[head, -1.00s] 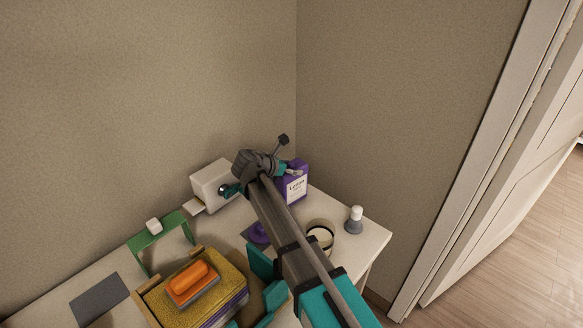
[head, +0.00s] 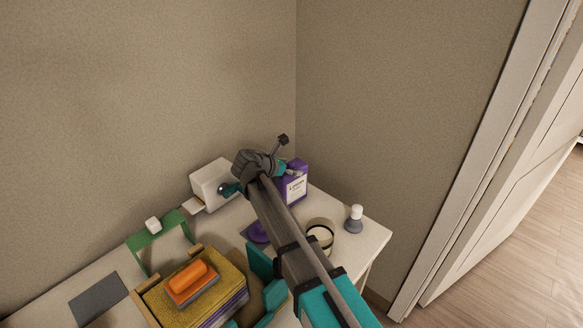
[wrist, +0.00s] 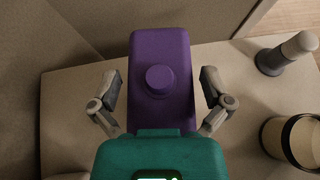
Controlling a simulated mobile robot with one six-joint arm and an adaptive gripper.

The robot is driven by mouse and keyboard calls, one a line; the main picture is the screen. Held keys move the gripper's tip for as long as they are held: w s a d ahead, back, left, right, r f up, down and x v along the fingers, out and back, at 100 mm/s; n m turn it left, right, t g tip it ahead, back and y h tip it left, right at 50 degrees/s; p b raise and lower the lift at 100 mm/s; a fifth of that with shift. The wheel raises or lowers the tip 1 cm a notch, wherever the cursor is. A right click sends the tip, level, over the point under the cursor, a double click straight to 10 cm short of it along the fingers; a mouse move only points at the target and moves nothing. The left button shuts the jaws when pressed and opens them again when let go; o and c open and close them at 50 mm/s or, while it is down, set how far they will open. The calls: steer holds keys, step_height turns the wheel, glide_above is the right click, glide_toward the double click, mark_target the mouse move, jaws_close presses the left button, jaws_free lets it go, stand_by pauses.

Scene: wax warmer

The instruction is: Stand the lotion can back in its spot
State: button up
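The lotion can (head: 297,188) is a purple container with a pale label, upright at the back of the table near the wall corner. In the wrist view its purple top and round cap (wrist: 158,80) lie between the fingers of my gripper (wrist: 160,88). The fingers are spread, one on each side, with a visible gap to the can. In the head view my arm hides part of the can and most of my gripper. A small purple piece (head: 259,233) on a dark patch shows beside my arm; I cannot tell whether this patch is the can's spot.
A white box-shaped device (head: 212,185) stands left of my gripper. A round open jar (head: 320,234) and a grey bottle with a white cap (head: 355,219) are on the right. A green stand (head: 158,243) and a wooden tray with towels and an orange-topped brush (head: 191,279) are at front left.

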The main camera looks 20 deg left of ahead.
steer(key=shift+s+a+r, duration=0.2)
steer(key=shift+s, duration=0.1)
stand_by(0.6)
steer(key=shift+s+a+r+p, duration=0.15)
steer(key=shift+s+r+p, duration=0.1)
steer(key=shift+p, duration=0.15)
steer(key=shift+s+a+r, duration=0.1)
steer(key=shift+s+a, duration=0.05)
steer(key=shift+s, duration=0.15)
steer(key=shift+s+a+r+p, duration=0.3)
steer(key=shift+s+r+p, duration=0.05)
steer(key=shift+s+p, duration=0.2)
steer(key=shift+s+a+r+p, duration=0.3)
steer(key=shift+s+r+p, duration=0.05)
steer(key=shift+s, duration=0.15)
steer(key=shift+s+a+r+p, duration=0.35)
steer(key=shift+s, duration=0.2)
steer(key=shift+s+a+r, duration=0.15)
steer(key=shift+s, duration=0.1)
steer(key=shift+s+a+r+p, duration=0.15)
steer(key=shift+s+r+p, duration=0.05)
steer(key=shift+s+p, duration=0.1)
